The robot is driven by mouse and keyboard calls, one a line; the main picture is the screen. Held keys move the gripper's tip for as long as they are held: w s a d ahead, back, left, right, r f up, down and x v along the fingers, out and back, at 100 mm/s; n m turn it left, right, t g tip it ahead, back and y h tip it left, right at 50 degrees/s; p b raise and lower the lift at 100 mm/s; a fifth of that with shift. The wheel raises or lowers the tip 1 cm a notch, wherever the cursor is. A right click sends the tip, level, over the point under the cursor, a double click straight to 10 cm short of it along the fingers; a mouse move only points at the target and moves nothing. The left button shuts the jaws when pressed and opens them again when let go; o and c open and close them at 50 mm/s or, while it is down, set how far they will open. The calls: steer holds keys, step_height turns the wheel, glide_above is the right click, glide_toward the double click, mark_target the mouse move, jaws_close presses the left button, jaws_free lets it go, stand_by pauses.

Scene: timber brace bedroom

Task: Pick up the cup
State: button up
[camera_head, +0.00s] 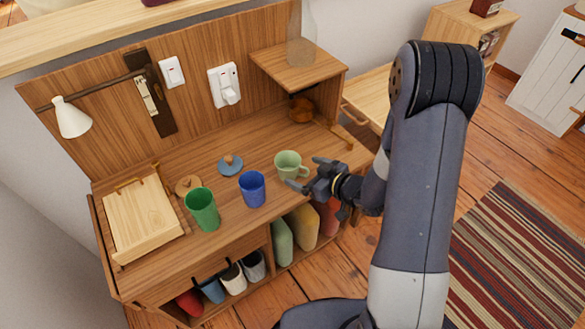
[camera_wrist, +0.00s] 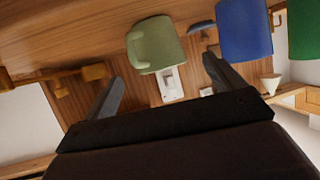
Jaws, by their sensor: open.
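A pale green cup with a handle (camera_head: 289,165) stands upright on the wooden desktop (camera_head: 233,219), near its right part. It also shows in the wrist view (camera_wrist: 156,45), ahead of my fingers and across the space between them. My gripper (camera_head: 303,172) is open, just right of and in front of the cup, at about its height. Its two fingers show apart and empty in the wrist view (camera_wrist: 162,72). The cup's handle points toward my gripper in the head view. Whether a fingertip touches the cup is hard to tell.
A blue cup (camera_head: 252,189) and a taller green cup (camera_head: 202,209) stand to the left. A blue lid (camera_head: 231,165) lies behind them. A wooden box (camera_head: 142,218) sits at the left end. A raised shelf (camera_head: 299,68) stands behind the pale cup.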

mark_target(297, 168)
steer(key=x, duration=0.6)
steer(key=shift+w+a+f, duration=0.2)
steer(key=shift+w+f, duration=0.05)
steer(key=c, duration=1.2)
steer(key=shift+o, duration=0.2)
